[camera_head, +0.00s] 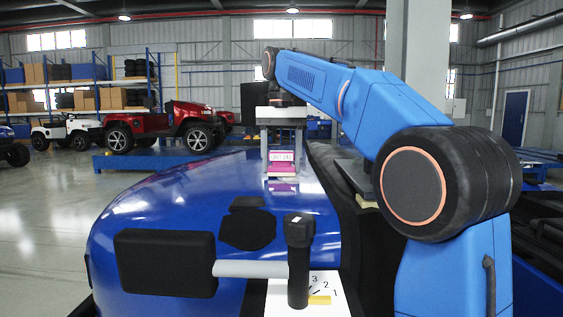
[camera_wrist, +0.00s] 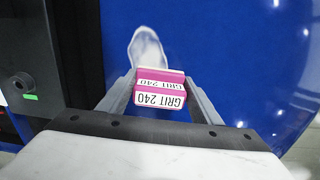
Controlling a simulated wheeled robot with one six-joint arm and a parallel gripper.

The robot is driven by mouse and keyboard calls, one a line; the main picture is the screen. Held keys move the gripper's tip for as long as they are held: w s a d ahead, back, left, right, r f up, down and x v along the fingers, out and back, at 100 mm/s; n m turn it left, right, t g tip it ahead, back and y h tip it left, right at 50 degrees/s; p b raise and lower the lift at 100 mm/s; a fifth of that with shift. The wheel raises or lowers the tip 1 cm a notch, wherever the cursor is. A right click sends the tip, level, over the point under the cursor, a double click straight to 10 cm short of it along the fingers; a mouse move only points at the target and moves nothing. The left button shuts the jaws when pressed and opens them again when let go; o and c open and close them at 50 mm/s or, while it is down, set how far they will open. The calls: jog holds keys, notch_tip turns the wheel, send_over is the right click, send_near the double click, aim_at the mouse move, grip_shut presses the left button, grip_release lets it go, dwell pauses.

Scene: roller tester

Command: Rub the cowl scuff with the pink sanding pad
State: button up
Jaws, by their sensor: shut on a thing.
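The pink sanding pad (camera_wrist: 160,96), with white "GRIT 240" labels, is clamped between the two fingers of my gripper (camera_wrist: 160,100) in the wrist view. In the head view my gripper (camera_head: 282,150) points down over the glossy blue cowl (camera_head: 190,205), holding the pink pad (camera_head: 281,168). A pink reflection shows on the cowl below the pad. The cowl scuff (camera_wrist: 147,46) is a pale whitish elongated patch on the blue surface, just beyond the pad in the wrist view. Whether the pad touches the cowl, I cannot tell. The scuff cannot be made out in the head view.
A black box (camera_head: 165,262), a grey bar (camera_head: 255,268) and a black upright post (camera_head: 299,260) stand in front, beside a numbered white card (camera_head: 285,300). Dark equipment (camera_wrist: 30,60) borders the cowl on the left in the wrist view. A red vehicle (camera_head: 165,127) is far behind.

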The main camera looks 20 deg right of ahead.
jog(key=shift+f, duration=0.35)
jog(key=shift+s, duration=0.15)
jog(key=shift+s+a+r, duration=0.15)
jog(key=shift+s+a, duration=0.1)
jog(key=shift+s, duration=0.4)
jog(key=shift+s, duration=0.15)
jog(key=shift+s+a+f, duration=0.2)
jog(key=shift+s+a, duration=0.05)
jog(key=shift+s, duration=0.35)
jog(key=shift+w+d+f, duration=0.1)
jog(key=shift+w+d, duration=0.1)
jog(key=shift+w, duration=0.4)
jog(key=shift+c, duration=1.1)
jog(key=shift+w+d, duration=0.3)
jog(key=shift+w, duration=0.65)
